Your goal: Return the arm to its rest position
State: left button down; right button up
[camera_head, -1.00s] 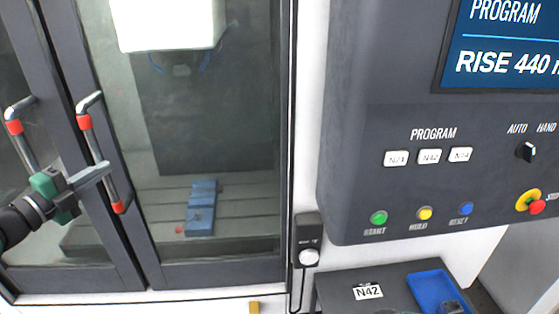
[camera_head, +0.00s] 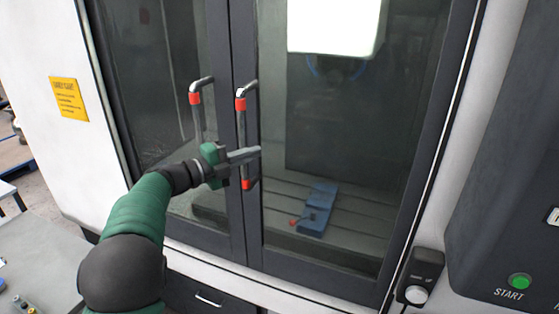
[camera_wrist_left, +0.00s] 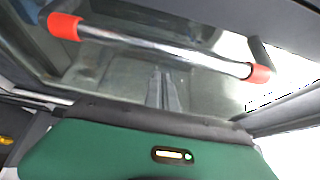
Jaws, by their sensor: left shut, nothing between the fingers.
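My left arm (camera_head: 140,225), green and black, reaches in from the lower left. Its gripper (camera_head: 256,154) is shut and empty, in front of the right-hand door handle (camera_head: 243,135) of the machine. In the left wrist view the closed fingers (camera_wrist_left: 163,92) point at the door glass, and a chrome handle with red ends (camera_wrist_left: 165,48) crosses above them. The fingers are not closed around the handle; I cannot tell whether they touch it. My right gripper is not in view.
The machine's glass doors (camera_head: 350,180) stand shut, with a blue vise (camera_head: 316,208) behind the glass. A second handle (camera_head: 197,110) is on the left door. A grey table (camera_head: 40,265) is at lower left, and a control panel (camera_head: 515,200) at right.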

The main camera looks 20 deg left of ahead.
pick_arm(q)
jog(key=b+v, duration=0.3)
jog(key=v, duration=0.7)
jog(key=w+d+f+n+t+y, duration=0.2)
jog(key=w+f+n+t+y, duration=0.15)
jog(key=n+y, duration=0.55)
jog(key=s+d+f+n+g+y, duration=0.1)
jog(key=d+f+n+g, duration=0.2)
jog(key=f+n, duration=0.3)
jog(key=s+d+f+n+g+y, duration=0.1)
jog(key=s+d+f+n+g, duration=0.2)
jog(key=f, duration=0.6)
jog(key=s+d+f+n+g, duration=0.2)
jog(key=s+d+f+g, duration=0.1)
jog(key=s+f, duration=0.3)
jog(key=s+d+f+n+g+h, duration=0.1)
jog(key=s+d+f+g, duration=0.3)
jog(key=s, duration=0.5)
jog(key=s+d+f+n+g+h, duration=0.1)
jog(key=s+d+f+n+g, duration=0.2)
jog(key=s+d+f, duration=0.3)
notch_tip(320, 180, down, 3)
jog(key=s, duration=0.2)
jog(key=shift+s+r, duration=0.2)
jog(key=shift+s, duration=0.05)
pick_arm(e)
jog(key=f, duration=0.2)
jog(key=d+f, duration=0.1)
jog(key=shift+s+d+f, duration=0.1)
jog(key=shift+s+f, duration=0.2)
